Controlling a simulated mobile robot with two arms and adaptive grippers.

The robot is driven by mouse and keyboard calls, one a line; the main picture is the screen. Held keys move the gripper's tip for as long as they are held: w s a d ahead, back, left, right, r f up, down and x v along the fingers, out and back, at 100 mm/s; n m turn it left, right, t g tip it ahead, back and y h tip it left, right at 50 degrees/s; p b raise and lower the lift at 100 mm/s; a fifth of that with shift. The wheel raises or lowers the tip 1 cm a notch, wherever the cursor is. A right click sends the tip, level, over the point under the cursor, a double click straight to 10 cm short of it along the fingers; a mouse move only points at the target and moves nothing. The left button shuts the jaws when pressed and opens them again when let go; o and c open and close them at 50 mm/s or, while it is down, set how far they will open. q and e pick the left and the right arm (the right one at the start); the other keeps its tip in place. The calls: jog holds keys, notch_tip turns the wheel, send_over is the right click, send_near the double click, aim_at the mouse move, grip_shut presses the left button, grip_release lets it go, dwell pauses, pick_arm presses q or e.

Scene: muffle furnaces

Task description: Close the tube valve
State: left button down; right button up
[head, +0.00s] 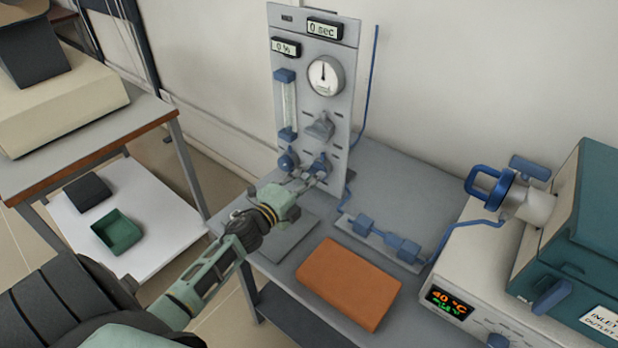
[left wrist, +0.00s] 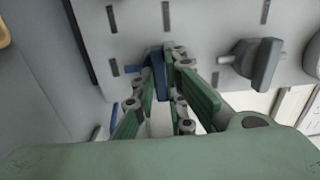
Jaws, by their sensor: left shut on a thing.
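A grey valve (head: 320,127) is above; a grey knob (left wrist: 255,62) shows in the left wrist view. My right gripper is not in view.
The panel has a round gauge (head: 326,76), a flow tube (head: 288,105), and displays reading 0 sec and 0 %. An orange-brown block (head: 348,283) lies on the grey table (head: 415,190). Blue tube fittings (head: 385,240) lead to the furnace (head: 585,220) at right.

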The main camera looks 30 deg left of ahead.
pick_arm(q)
jog(key=c, duration=1.8)
grip_release()
jog(key=shift+a, duration=0.1)
jog(key=shift+s, duration=0.1)
jog(key=s, duration=1.1)
jog(key=shift+s+a, duration=0.4)
